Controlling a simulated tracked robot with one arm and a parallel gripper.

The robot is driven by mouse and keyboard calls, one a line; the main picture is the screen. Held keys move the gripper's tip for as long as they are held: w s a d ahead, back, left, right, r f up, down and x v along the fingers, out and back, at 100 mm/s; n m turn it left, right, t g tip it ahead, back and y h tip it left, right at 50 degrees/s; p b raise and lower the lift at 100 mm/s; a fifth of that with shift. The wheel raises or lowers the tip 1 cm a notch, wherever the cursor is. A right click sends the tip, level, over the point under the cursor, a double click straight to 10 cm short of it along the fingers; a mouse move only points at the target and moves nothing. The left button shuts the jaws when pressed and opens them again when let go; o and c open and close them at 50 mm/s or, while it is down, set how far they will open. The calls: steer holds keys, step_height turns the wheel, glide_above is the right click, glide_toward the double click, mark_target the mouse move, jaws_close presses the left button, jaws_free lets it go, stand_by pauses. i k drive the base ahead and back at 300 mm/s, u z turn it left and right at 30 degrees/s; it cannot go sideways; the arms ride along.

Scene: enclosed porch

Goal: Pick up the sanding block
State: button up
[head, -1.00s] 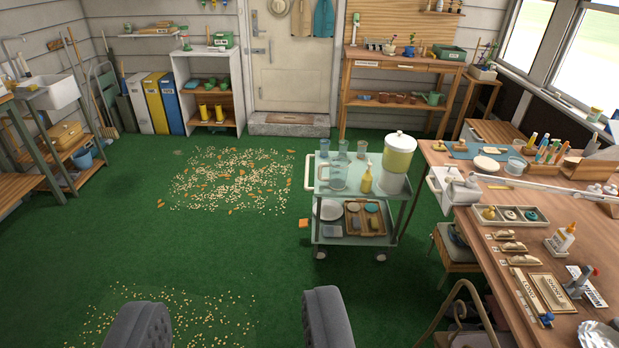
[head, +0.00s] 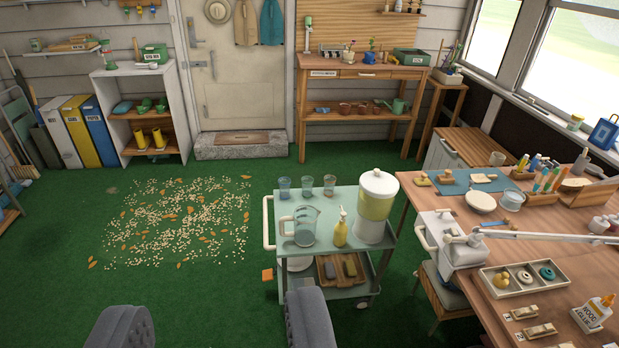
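I cannot tell for certain which thing is the sanding block. A wooden tray (head: 330,282) on the lower shelf of the green cart (head: 385,262) holds dark and grey oblong pieces, partly hidden. My gripper (head: 215,306) has its two dark grey fingers wide apart at the bottom of the view, with nothing between them. The right finger overlaps the cart's lower left in the picture.
The cart's top carries glasses, a pitcher (head: 304,228), a yellow soap bottle (head: 341,229) and a drink dispenser (head: 376,205). A white lamp arm (head: 545,237) crosses the workbench (head: 548,258). Scattered chips (head: 180,220) lie on the green floor, which is otherwise open at left.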

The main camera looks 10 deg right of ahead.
mark_target(447, 179)
steer(key=z, duration=0.2)
steer(key=i, duration=1.25)
steer(key=z, duration=0.6)
steer(key=i, duration=1.7)
steer(key=z, duration=0.4)
